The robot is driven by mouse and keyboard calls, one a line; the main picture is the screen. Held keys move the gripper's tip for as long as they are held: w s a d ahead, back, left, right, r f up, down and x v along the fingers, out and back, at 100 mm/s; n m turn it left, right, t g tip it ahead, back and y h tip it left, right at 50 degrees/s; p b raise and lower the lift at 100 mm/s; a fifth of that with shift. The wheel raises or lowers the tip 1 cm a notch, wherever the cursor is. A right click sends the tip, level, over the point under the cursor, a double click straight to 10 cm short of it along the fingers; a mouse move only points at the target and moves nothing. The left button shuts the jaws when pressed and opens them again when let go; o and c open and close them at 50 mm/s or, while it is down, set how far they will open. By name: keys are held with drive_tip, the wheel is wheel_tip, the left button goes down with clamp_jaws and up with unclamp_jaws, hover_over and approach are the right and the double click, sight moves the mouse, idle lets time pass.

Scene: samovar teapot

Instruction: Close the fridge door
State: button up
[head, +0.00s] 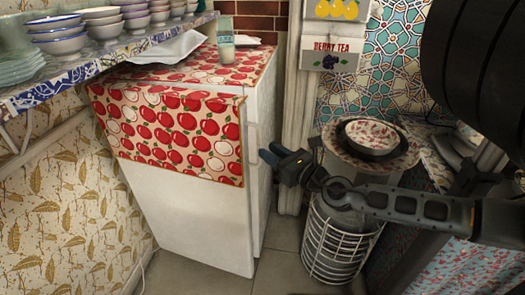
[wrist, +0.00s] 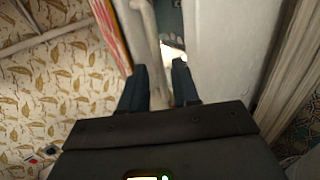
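The white fridge (head: 262,110) stands against the left wall. Its door (head: 200,225) faces front and is partly covered by a red apple-print cloth. In the wrist view, the door edge (wrist: 108,30) is at left and the fridge body (wrist: 220,50) at right, with a dark gap showing a bright patch between them, so the door is slightly ajar. My gripper (head: 270,154) is beside the door's handle edge. Its two fingers are apart in the wrist view (wrist: 158,82), with the pale vertical door handle (wrist: 146,30) running down between them. Contact cannot be told.
A shelf with stacked bowls (head: 62,35) hangs at left. A glass (head: 226,40) stands on the fridge. A white wire basket (head: 338,245) and plates (head: 370,140) are right of the fridge. Some tiled floor (head: 283,270) is clear in front.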

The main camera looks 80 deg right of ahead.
drive_tip(key=shift+v, duration=1.45)
drive_tip(key=shift+c, duration=0.4)
drive_tip(key=shift+w+f+m+b, duration=0.1)
drive_tip(key=shift+f+m+b, duration=0.15)
drive_tip(key=shift+m+b, duration=0.1)
drive_tip(key=shift+c, duration=0.7)
drive_tip(key=f+m+g+h, duration=0.1)
drive_tip(key=f+m, duration=0.1)
drive_tip(key=w+f+m+g+h, duration=0.1)
drive_tip(key=f+m, duration=0.1)
drive_tip(key=w+f+m+h+b, duration=0.1)
drive_tip(key=f+m+h, duration=0.1)
drive_tip(key=m, duration=0.1)
drive_tip(key=shift+a+f+g, duration=0.2)
drive_tip(key=shift+a+g, duration=0.2)
clamp_jaws()
drive_tip(key=m+g+h+b, duration=0.3)
drive_tip(key=m+g, duration=1.1)
drive_tip(key=m, duration=0.9)
approach(227, 185)
drive_tip(key=d, duration=0.6)
drive_tip(key=shift+s+d+f+p, duration=0.15)
drive_tip(key=shift+s+d+p, duration=0.15)
drive_tip(key=shift+d+p, duration=0.1)
